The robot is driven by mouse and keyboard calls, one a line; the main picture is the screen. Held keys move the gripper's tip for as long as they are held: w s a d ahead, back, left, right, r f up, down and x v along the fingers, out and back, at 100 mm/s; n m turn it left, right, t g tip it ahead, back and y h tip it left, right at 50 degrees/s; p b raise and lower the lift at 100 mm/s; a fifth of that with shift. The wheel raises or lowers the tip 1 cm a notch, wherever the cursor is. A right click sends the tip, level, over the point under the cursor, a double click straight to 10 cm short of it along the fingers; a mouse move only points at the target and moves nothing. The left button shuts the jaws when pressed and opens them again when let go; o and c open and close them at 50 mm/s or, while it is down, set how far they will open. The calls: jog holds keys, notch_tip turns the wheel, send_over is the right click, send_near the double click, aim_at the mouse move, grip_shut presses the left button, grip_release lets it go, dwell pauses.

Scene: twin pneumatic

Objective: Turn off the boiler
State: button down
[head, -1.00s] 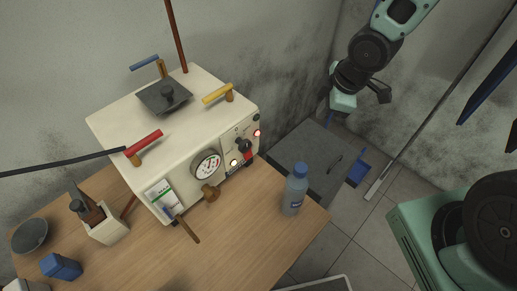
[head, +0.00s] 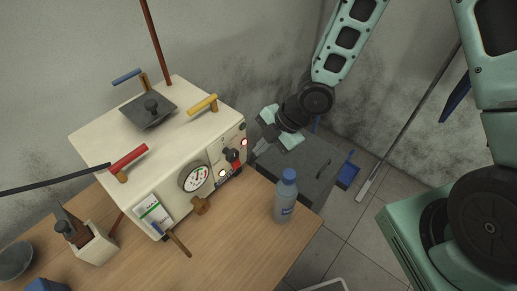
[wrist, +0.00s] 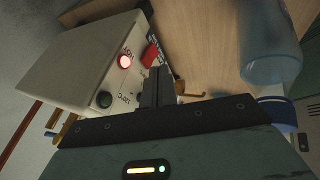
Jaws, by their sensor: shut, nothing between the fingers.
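The boiler (head: 150,136) is a cream box on the wooden table, with a round gauge (head: 195,177) on its front. Its right front panel has a red and black switch (head: 232,155), a lit red lamp (head: 243,142) and a lit pale lamp (head: 222,173). My gripper (head: 259,150) is shut and empty, just right of this panel. In the wrist view the shut fingers (wrist: 158,86) point toward the panel, beside a lit red lamp (wrist: 125,61), a red switch part (wrist: 149,55) and a dark round lamp (wrist: 104,100). Contact cannot be told.
A blue-capped bottle (head: 285,196) stands on the table right of the boiler, close below my gripper; it also shows in the wrist view (wrist: 270,45). Red (head: 128,158), yellow (head: 203,104) and blue (head: 127,77) handles stick out from the boiler.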

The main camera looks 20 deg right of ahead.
aim_at(236, 162)
jog(key=p+x, duration=0.1)
jog(key=x, duration=0.7)
jog(key=shift+f, duration=0.1)
jog(key=shift+w+a+f+t+y+b, duration=0.1)
jog(key=shift+w+a+t+y+b, duration=0.2)
jog(key=shift+b, duration=0.9)
jog(key=shift+d, duration=0.15)
